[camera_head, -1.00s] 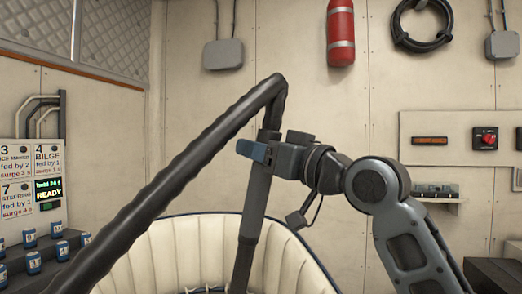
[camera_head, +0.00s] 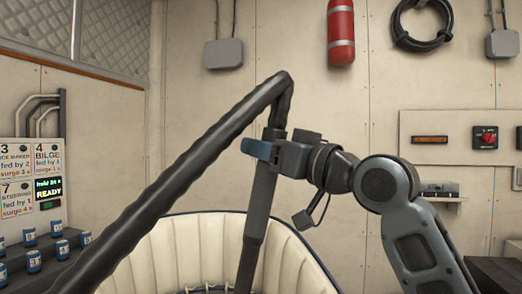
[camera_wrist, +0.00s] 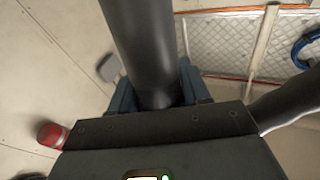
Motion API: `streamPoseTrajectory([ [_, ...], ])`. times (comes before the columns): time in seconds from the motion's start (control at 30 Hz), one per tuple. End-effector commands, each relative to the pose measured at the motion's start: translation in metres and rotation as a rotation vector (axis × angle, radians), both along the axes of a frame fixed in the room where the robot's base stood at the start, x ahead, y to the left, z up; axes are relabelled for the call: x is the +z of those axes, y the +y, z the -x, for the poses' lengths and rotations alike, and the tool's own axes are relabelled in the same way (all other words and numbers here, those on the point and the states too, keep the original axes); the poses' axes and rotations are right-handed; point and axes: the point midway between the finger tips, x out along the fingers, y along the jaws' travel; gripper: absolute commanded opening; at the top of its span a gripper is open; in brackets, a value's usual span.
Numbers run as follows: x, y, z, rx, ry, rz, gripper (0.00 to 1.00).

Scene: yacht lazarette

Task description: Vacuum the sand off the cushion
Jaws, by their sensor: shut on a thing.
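The dark vacuum wand (camera_head: 257,210) stands nearly upright in the middle of the head view, leaning slightly, with its lower end out of the picture. A ribbed black hose (camera_head: 180,180) bends from its top and runs down to the lower left. My gripper (camera_head: 262,149) is shut on the wand near its top; the wrist view shows the wand (camera_wrist: 143,45) between the blue-grey fingers. A cream, tufted, padded shape with dark blue piping (camera_head: 185,250), perhaps the cushion, curves behind the wand at the bottom. I see no sand; the lower part of this shape is cut off.
Several blue-and-white cans (camera_head: 33,261) stand on dark steps at the left, below labelled cards and a lit display reading READY (camera_head: 48,190). A red fire extinguisher (camera_head: 341,35) and a coiled black hose (camera_head: 421,22) hang on the back wall. A switch panel (camera_head: 455,137) is at right.

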Motion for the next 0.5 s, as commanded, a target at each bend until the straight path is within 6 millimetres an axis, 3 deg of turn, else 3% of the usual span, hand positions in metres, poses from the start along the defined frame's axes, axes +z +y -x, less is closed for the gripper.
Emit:
streamPoseTrajectory([
  [0.5,0.001,-0.015,0.012,0.0,-0.002,-0.001,0.16],
])
